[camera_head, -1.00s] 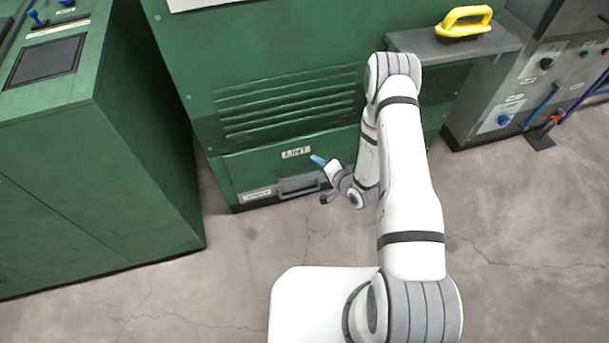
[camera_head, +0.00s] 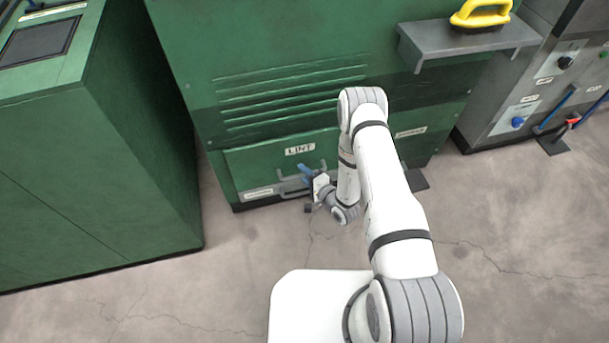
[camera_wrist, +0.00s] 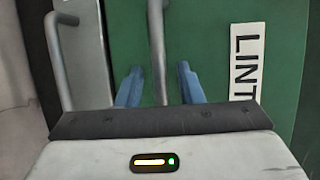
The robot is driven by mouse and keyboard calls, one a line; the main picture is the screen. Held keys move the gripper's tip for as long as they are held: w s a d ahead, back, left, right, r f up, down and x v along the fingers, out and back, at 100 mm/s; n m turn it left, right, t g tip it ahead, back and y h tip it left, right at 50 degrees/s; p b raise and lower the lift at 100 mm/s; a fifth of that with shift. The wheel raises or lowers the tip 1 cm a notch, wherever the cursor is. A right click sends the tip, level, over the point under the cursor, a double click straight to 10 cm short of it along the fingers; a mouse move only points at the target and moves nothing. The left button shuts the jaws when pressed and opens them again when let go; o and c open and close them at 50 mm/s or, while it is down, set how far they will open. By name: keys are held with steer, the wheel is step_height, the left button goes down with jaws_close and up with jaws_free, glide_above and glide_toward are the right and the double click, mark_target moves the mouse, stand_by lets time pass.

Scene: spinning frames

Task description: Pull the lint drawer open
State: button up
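The green lint drawer (camera_head: 250,165) is a panel low on the large green machine, with a white LINT label (camera_head: 300,149). The label also shows turned sideways in the wrist view (camera_wrist: 245,62). The drawer looks shut. A grey bar handle (camera_wrist: 156,45) crosses the wrist view below the label. My gripper (camera_wrist: 158,86) is open, its two blue fingers on either side of this bar; I cannot tell whether they touch it. In the head view my gripper (camera_head: 306,174) is at the drawer front and hides part of the handle.
A second grey bar (camera_wrist: 57,60) lies below the handle. A grey shelf (camera_head: 425,45) with a yellow handled object (camera_head: 481,14) juts out at upper right. A green cabinet (camera_head: 90,180) stands at left, a grey machine (camera_head: 530,90) at right. The floor before the drawer is clear.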

steer(key=shift+w, duration=0.1)
steer(key=shift+c, duration=0.5)
jaws_close()
